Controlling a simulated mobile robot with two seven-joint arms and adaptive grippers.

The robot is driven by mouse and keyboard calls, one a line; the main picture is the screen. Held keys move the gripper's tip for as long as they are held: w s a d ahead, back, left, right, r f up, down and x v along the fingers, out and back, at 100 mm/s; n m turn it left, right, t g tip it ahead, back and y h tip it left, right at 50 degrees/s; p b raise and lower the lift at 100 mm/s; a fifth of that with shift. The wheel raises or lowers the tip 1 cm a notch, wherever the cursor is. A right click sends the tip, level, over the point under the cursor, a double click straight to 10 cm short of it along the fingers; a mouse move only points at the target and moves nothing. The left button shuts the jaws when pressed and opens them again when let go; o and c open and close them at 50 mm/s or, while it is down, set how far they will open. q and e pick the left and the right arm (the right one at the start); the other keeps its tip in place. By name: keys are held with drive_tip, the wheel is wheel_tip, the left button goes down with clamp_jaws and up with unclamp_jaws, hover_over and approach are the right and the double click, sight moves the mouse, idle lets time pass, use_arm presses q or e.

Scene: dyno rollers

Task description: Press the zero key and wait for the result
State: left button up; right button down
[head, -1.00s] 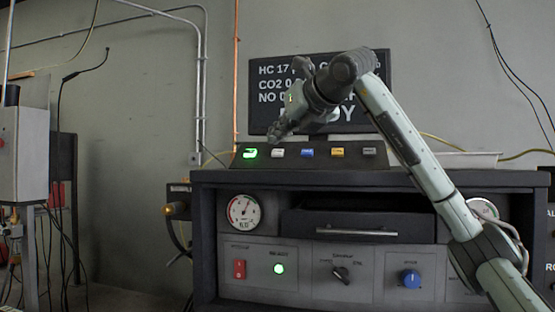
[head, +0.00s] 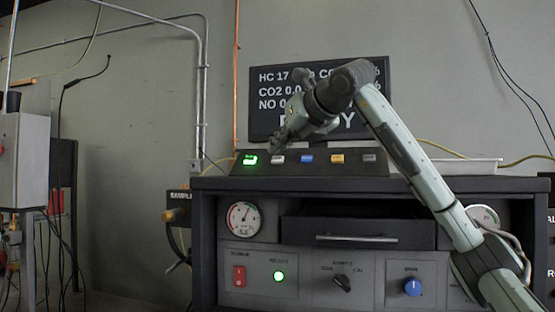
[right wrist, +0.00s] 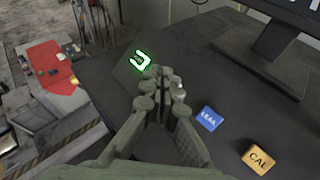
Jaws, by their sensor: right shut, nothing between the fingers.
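The sloped key panel (head: 310,168) stands on top of the dark analyser cabinet. From left it carries a green-lit key (head: 250,160), a white key (head: 278,159), a blue key (head: 307,158), a yellow key (head: 337,158) and a grey key (head: 369,157). No zero label is readable. My right gripper (head: 276,147) is shut and empty, its fingertips just above the white key; I cannot tell whether they touch. In the right wrist view the shut fingertips (right wrist: 162,78) lie between the green-lit key (right wrist: 139,61) and the blue LEAK key (right wrist: 209,119). My left gripper is out of view.
The screen (head: 265,110) behind the panel shows HC, CO2 and NO lines and a large word, partly covered by my right arm. A yellow CAL key (right wrist: 258,158) lies beyond LEAK. A white tray (head: 460,166) sits on the cabinet's right side.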

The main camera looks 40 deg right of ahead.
drive_tip(key=shift+f, duration=0.15)
idle(0.5)
drive_tip(key=shift+w+d+f, duration=0.15)
drive_tip(key=shift+d+f, duration=0.05)
drive_tip(key=shift+w+d+f, duration=0.2)
drive_tip(key=shift+f, duration=0.15)
idle(1.0)
drive_tip(key=shift+r, duration=0.15)
drive_tip(key=shift+s+a+r, duration=0.35)
drive_tip(key=shift+a+r, duration=0.05)
drive_tip(key=shift+r, duration=0.1)
drive_tip(key=shift+r+p, duration=0.1)
drive_tip(key=shift+p, duration=0.25)
drive_tip(key=s+a+r+p, duration=0.2)
drive_tip(key=r+p, duration=0.1)
drive_tip(key=shift+a+r, duration=0.25)
drive_tip(key=shift+r, duration=0.05)
